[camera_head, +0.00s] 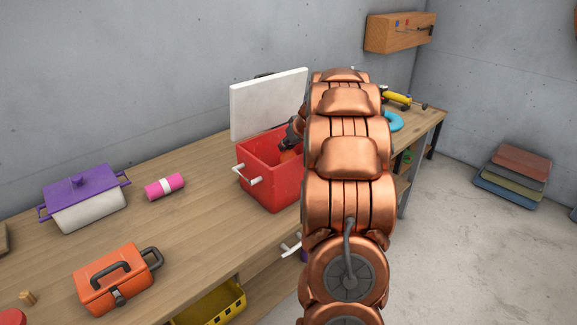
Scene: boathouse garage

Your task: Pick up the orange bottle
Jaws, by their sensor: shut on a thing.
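A red cooler box (277,185) with its white lid (268,103) raised stands on the wooden workbench. A small orange thing (288,156), likely the orange bottle, shows inside the box just below my gripper (286,148). My gripper reaches down over the box opening from the right and is shut on this orange thing. Only a small part of it shows; the box's front wall and my gripper hide the rest. My copper arm covers the right side of the box.
A white pot with purple lid (88,208), a pink roll (165,187) and an orange toolbox (116,279) stand on the bench (190,235) to the left. A yellow crate (212,305) sits below. A blue ring (396,121) and yellow tool (397,98) lie beyond my arm.

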